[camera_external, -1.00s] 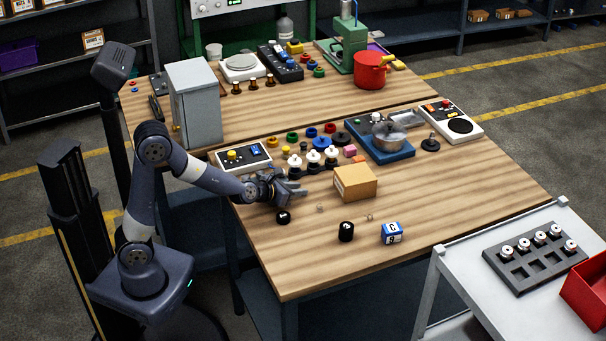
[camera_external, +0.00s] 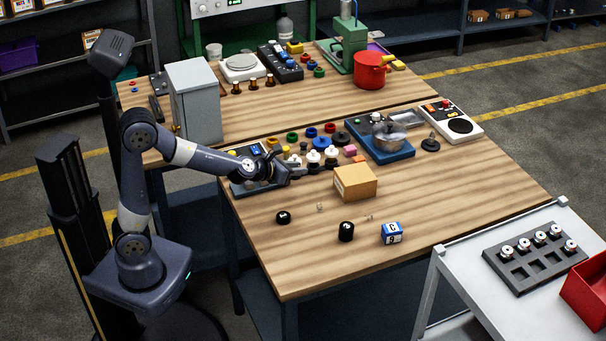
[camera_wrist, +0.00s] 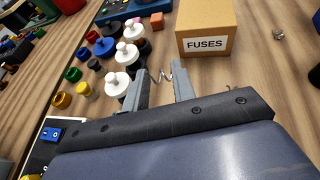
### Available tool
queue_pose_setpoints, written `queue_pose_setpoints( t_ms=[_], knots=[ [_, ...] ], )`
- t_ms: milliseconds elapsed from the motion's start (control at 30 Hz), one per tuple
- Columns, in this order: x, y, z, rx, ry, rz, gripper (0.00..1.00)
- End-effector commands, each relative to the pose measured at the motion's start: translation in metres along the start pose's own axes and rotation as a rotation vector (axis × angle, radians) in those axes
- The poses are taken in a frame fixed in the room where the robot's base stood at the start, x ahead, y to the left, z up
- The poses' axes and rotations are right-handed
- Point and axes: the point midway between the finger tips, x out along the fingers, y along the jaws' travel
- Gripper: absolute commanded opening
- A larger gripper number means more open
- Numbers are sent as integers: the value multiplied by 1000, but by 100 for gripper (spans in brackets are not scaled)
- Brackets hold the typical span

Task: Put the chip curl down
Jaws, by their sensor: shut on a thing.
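My gripper (camera_external: 292,172) is held above the table, left of the cardboard box. In the wrist view its two fingers (camera_wrist: 160,78) are shut on a thin, wavy metal chip curl (camera_wrist: 162,75), which spans the gap between the fingertips. The held curl is too small to make out in the external view. Another small curl (camera_external: 319,207) lies on the wood in front of the box, and it seems to show in the wrist view (camera_wrist: 278,34). A further curl (camera_external: 369,218) lies near the blue block.
The FUSES box (camera_external: 356,183) stands right of my gripper. White, black and coloured knobs (camera_external: 313,156) crowd behind it. A black ring (camera_external: 283,217), a black cylinder (camera_external: 346,232) and a blue block (camera_external: 391,233) stand in front. The table's front left (camera_external: 290,265) is clear.

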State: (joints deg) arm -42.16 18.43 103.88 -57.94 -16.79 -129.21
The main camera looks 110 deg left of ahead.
Motion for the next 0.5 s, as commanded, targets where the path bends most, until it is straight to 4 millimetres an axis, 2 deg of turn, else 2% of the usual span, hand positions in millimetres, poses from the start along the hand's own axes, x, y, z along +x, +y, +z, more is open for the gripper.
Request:
queue_pose_setpoints(
  t_ms=[100,233,500],
  knots=[
    [-4,-1,16,0,-1,1,5],
    [1,-8,35,-5,-8,9,5],
    [37,-44,96,-32,-30,68,5]
  ],
)
